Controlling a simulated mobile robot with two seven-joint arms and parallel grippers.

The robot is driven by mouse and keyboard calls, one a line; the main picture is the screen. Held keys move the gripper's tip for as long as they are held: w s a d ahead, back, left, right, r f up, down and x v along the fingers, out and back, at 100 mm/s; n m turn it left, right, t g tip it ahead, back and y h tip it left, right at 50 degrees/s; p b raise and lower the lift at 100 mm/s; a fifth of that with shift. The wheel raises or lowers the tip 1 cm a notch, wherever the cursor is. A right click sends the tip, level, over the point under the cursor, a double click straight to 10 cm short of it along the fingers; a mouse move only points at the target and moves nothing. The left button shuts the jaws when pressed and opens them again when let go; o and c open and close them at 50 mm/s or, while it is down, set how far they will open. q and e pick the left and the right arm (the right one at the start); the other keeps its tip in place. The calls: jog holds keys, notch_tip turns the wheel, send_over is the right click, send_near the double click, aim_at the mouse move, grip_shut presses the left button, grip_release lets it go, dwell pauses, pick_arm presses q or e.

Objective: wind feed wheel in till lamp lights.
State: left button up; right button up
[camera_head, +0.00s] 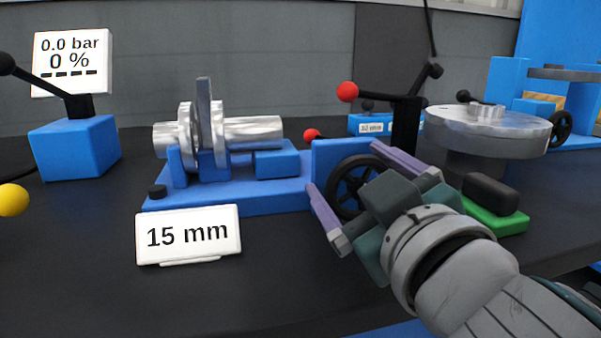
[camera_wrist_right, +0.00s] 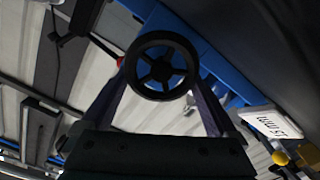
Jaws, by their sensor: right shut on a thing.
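The feed wheel (camera_head: 352,186) is a black spoked handwheel at the right end of a blue fixture (camera_head: 290,194). My right gripper (camera_head: 344,168) has one finger on each side of the wheel and is shut on its rim. The wrist view shows the same wheel (camera_wrist_right: 162,70) between the fingertips. The fixture carries a flanged metal shell (camera_head: 250,132). A small dark round piece (camera_head: 157,191) sits at the fixture's left end; I cannot tell if it is the lamp. No lit lamp shows. My left gripper is out of view.
A "15 mm" sign (camera_head: 188,234) stands in front of the fixture. A red-knobbed lever (camera_head: 347,92) rises behind the wheel. A round metal table (camera_head: 488,130) and a green block (camera_head: 497,219) are at right. A gauge sign reads 0.0 bar, 0 % (camera_head: 72,63).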

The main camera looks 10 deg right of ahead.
jog(key=o, duration=1)
jog(key=s, duration=1)
jog(key=shift+d, duration=0.15)
